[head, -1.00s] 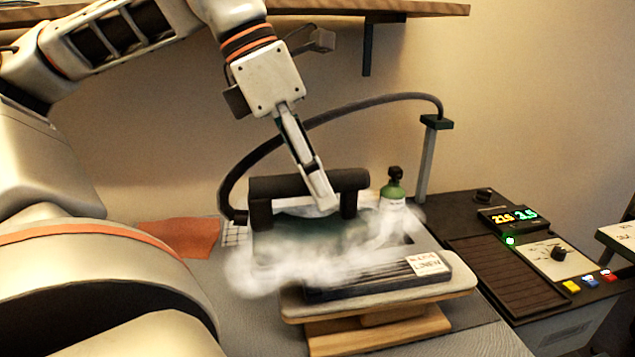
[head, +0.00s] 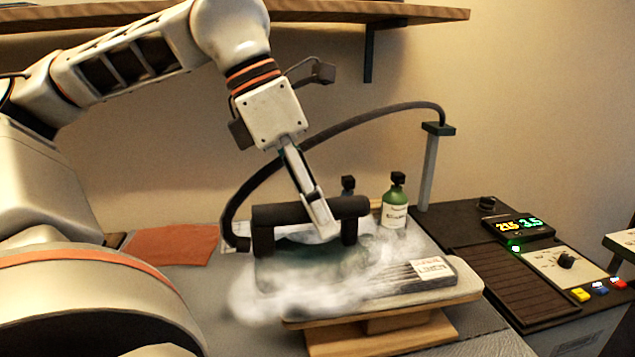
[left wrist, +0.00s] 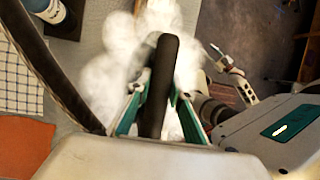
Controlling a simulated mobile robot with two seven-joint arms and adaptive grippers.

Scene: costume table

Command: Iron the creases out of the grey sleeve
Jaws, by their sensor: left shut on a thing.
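My left gripper (head: 322,222) is shut on the dark handle of the steam iron (head: 275,212). The left wrist view shows the handle (left wrist: 159,85) between green-edged fingers. The iron's green body is low over the padded board (head: 465,290), partly hidden by white steam. The grey sleeve (head: 400,280) lies along the board with a white label (head: 432,268) near its right end. Pale lines run along its visible part; steam and the iron hide the rest. I cannot tell whether the soleplate touches the cloth. What looks like my right gripper (left wrist: 235,75) shows only in the left wrist view, its opening unclear.
A dark hose (head: 350,115) arches from the iron to a post (head: 430,165). A green bottle (head: 394,210) stands behind the board, with another partly hidden. An orange cloth (head: 170,245) lies left. A control unit (head: 560,262) with lit display and coloured buttons stands right. A shelf (head: 400,12) hangs above.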

